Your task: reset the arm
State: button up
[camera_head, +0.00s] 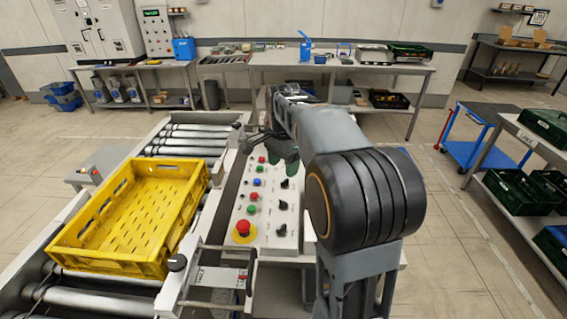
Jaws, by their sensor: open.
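My arm rises from the bottom of the view and reaches away over the right side of the control panel (268,222). My gripper (256,142) is at the far end of the arm, near the panel's far edge, small and partly hidden by the arm's links. It looks open, and I see nothing held in it. The panel carries several red, green, blue and black buttons and knobs, with a red emergency stop button (243,228) on a yellow base at its near end.
A yellow crate (160,266) sits empty on the roller conveyor (190,134) left of the panel. A workbench (340,62) stands along the back wall. A blue cart (465,151) and a shelf with green crates (519,190) are at the right. The floor between is clear.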

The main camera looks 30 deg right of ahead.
jog(key=shift+s, duration=0.1)
dwell(0.4)
jog(key=s+a+f+n+t, duration=0.2)
jog(key=s+a+f+n, duration=0.1)
jog(key=s+a+n, duration=0.2)
jog(key=s+a+f+n+t, duration=0.2)
jog(key=s+a+f+n, duration=0.1)
jog(key=s+n, duration=0.7)
jog(key=shift+s+a+f, duration=0.15)
jog(key=shift+s+a, duration=0.2)
jog(key=shift+a, duration=0.5)
jog(key=shift+c, duration=0.3)
